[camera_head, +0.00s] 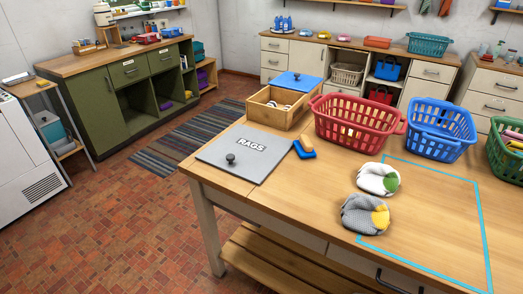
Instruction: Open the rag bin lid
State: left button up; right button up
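The rag bin lid (222,152) is a flat grey panel marked RAGS, with a dark round knob (230,158) near its left front edge. It lies flat at the left end of the wooden worktable (318,190) and looks shut. What is under it is hidden. Neither of my grippers shows in the head view.
A wooden box (272,111) with a blue panel (299,81) and a red basket (357,123) stand behind. Tiled floor is clear at left.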

aim_at(250, 155)
jog(key=i+j+z, duration=0.2)
jog(key=z, duration=0.25)
jog(key=i+j+z, duration=0.1)
jog(key=j+z, duration=0.4)
jog(key=i+j+z, duration=0.1)
jog(key=j, duration=0.3)
jog(key=i+j+z, duration=0.1)
jog(key=j, duration=0.35)
